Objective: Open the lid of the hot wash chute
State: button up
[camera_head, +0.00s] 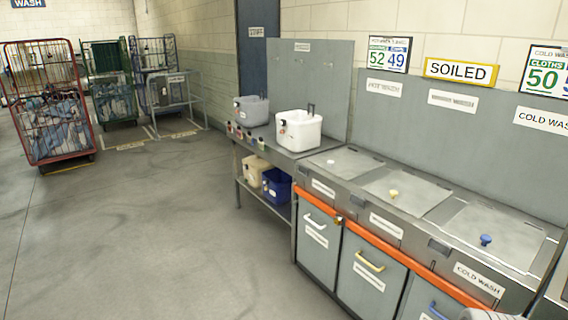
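Three chute lids lie flat and shut in the grey counter on the right. The left lid (347,160) has a whitish knob (330,161), the middle lid (412,189) a yellow knob (393,194), and the right lid (500,232) a blue knob (486,240). The label below the right lid reads "COLD WASH" (480,279). The labels of the left and middle chutes are too blurred to read, so I cannot tell for sure which is hot wash. My gripper is not in view; a pale part at the bottom right edge may be my arm.
An orange rail (388,255) runs along the counter front above cabinet doors with handles. A white tub (299,130) and a grey tub (251,111) stand on the side table. A red cage trolley (55,115) stands far left. The floor left of the counter is clear.

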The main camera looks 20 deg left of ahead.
aim_at(346, 163)
jog(key=u, duration=0.5)
jog(key=i, duration=0.85)
jog(key=u, duration=0.7)
jog(key=i, duration=2.65)
jog(key=u, duration=0.3)
